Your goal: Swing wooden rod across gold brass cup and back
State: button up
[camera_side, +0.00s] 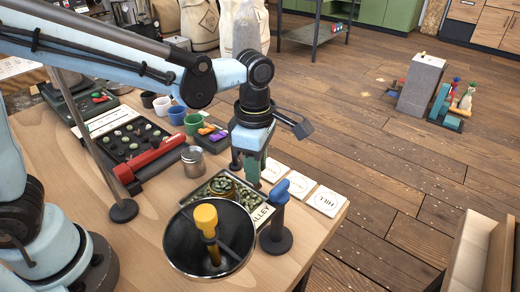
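My gripper (250,172) points down just above the right back edge of a small tray (259,218) of greenish beans near the table's front corner. From this angle I cannot tell whether its fingers are open, or whether anything is between them. A small round gold-toned cup (224,187), probably the brass cup, appears among the beans, left of my gripper and partly hidden by the bowl in front. I cannot make out a wooden rod.
A dark round bowl with a yellow-topped post (206,217) stands in front. A blue-topped stand (276,236) is right of the tray. White cards (326,201) lie along the right edge. A metal canister (193,161) and a red bar (162,152) are behind left.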

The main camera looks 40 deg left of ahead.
jog(key=o, duration=0.3)
jog(key=shift+o, duration=0.2)
notch_tip(320, 180, up, 12)
dwell(0.6)
jog(key=shift+a, duration=0.1)
jog(key=s+a+f+m+t, duration=0.3)
jog(key=a+m, duration=0.3)
jog(key=m, duration=0.5)
jog(key=s+a+f+m+t, duration=0.3)
jog(key=a+m, duration=0.4)
jog(key=m, duration=0.4)
jog(key=shift+s+a+f+t, duration=0.15)
jog(key=shift+a+f+t, duration=0.15)
jog(key=shift+f+t, duration=0.45)
